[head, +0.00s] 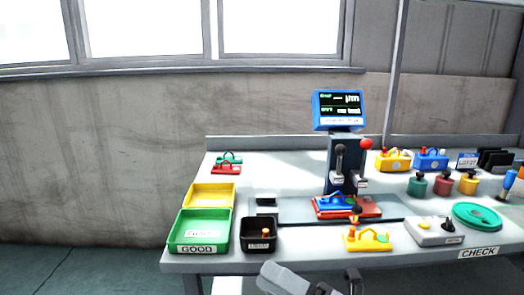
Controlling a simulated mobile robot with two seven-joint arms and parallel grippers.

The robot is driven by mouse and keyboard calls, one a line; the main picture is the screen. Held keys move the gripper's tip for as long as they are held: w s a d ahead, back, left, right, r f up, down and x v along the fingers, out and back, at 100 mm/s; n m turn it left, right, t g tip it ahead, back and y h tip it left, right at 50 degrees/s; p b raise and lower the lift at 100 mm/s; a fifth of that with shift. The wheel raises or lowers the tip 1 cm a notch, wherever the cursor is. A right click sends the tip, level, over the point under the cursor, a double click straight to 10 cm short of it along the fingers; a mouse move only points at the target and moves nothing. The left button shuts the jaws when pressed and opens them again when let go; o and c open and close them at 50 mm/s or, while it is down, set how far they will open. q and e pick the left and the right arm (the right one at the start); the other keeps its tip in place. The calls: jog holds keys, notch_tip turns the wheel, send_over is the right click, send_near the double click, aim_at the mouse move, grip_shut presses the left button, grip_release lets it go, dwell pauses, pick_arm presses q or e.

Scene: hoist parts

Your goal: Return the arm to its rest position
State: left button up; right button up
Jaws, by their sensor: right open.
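My right gripper (320,284) shows at the bottom edge of the head view, just in front of the table's front edge. Its fingers are apart and nothing is seen between them. The rest of the right arm is cut off by the bottom of the picture. My left gripper and left arm are not in view.
A white table (310,259) carries a green GOOD tray (200,249), a yellow tray (208,194) and a black bin (258,246). A press station with a blue screen (338,110) stands mid-table. A yellow part (367,242) lies near the front edge, close to the gripper.

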jog(key=s+d+f+m+t+h, duration=0.25)
jog(key=d+f+m+h, duration=0.65)
jog(key=m, duration=0.5)
jog(key=s+d+f+m+t+h, duration=0.2)
jog(key=s+d+f+m+h, duration=0.4)
jog(key=f+m, duration=0.7)
jog(key=s+d+f+m+g+h, duration=0.2)
jog(key=s+f+m+g, duration=0.2)
jog(key=s+f+m, duration=0.2)
notch_tip(320, 180, up, 10)
jog(key=d+p, duration=0.1)
jog(key=p, duration=1.1)
jog(key=shift+s+h, duration=0.2)
jog(key=shift+h, duration=0.1)
